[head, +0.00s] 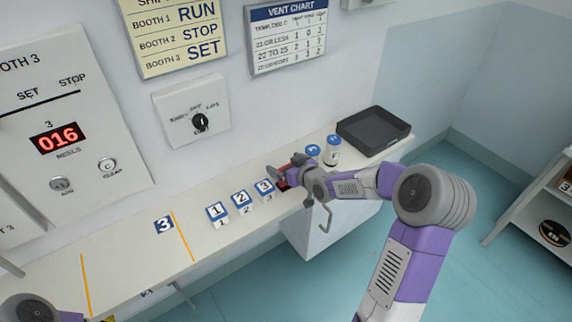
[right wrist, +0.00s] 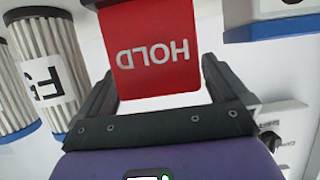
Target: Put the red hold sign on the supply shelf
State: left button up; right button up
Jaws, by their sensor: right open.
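The red hold sign (right wrist: 155,50) stands between the fingers of my right gripper (right wrist: 157,72) in the right wrist view, its HOLD lettering upside down there. The fingers are open, one on each side, with a gap visible on the right. In the head view my right gripper (head: 289,173) is over the counter, and only a little red of the sign (head: 282,183) shows beneath it. A white open rack (head: 548,188) stands at the far right edge; I cannot tell whether it is the supply shelf. My left gripper is out of view.
The long counter (head: 130,262) holds blue-topped blocks 1 (head: 217,213), 2 (head: 242,202) and 3 (head: 264,189) left of the gripper. Blue-lidded canisters (head: 332,151) and a black tray (head: 373,130) are to its right. Floor is clear before the rack.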

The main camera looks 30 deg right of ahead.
jog(key=a+p+v, duration=0.1)
jog(key=p+v, duration=0.3)
jog(key=v, duration=0.8)
jog(key=shift+d, duration=0.45)
